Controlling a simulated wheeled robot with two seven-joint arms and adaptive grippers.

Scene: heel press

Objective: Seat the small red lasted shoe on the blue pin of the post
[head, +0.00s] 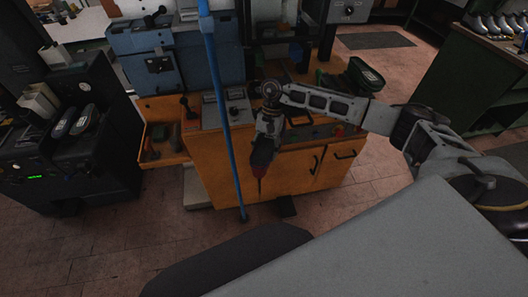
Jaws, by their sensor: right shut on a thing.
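My right gripper (268,128) hangs in front of the orange cabinet, pointing down, and is shut on a small dark red thing that looks like the red shoe (262,153). The shoe hangs below the fingers with a thin dark part pointing down; the jaws hide some of it. A long thin blue pole (222,105) runs from the top edge to the floor, just left of the gripper and apart from it in the picture. I cannot make out a separate blue pin or tell which thing is the post. My left gripper is not in view.
A black machine (65,165) holding dark shoes stands left. A bench with shoes (490,22) is far right.

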